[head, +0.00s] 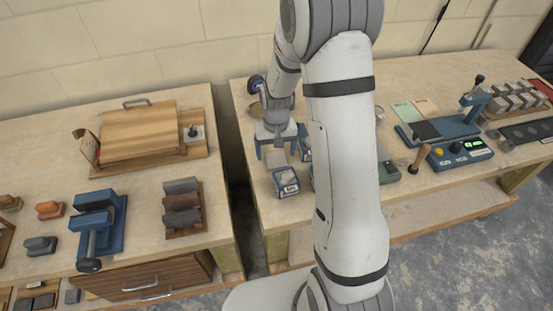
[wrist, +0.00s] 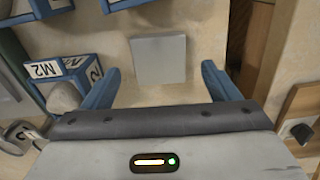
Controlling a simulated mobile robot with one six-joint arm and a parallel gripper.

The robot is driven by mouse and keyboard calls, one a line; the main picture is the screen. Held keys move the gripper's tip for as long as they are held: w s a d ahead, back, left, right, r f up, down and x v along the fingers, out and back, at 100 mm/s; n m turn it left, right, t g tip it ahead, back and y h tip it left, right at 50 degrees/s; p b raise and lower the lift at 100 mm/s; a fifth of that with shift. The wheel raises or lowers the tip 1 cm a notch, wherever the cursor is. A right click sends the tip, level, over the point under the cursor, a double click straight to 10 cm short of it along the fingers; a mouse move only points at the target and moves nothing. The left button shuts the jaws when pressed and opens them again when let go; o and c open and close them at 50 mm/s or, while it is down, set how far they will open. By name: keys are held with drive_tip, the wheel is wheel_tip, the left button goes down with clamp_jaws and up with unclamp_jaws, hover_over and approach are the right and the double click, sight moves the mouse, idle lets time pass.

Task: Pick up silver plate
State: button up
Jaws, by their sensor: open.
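The silver plate (wrist: 158,59) is a flat, square grey piece lying on the wooden bench top. In the wrist view it sits ahead of my gripper (wrist: 160,68), with its near edge between the two blue fingertips and clear room on both sides. My gripper is open and empty, pointing down at the bench. In the head view my gripper (head: 279,150) is above the left part of the right bench, and the plate (head: 278,160) shows partly between the fingers. I cannot tell the exact height above it.
A blue-framed tub marked M2 (wrist: 68,78) stands close left of the left finger. Another blue-framed tub (head: 286,182) stands in front of the gripper, partly beside my arm. A gap (head: 236,170) separates the two benches. A blue press (head: 97,225) stands on the left bench.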

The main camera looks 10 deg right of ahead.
sight(276, 161)
drive_tip(key=shift+f, duration=1.35)
drive_tip(key=shift+c, duration=0.3)
drive_tip(key=c, duration=1.1)
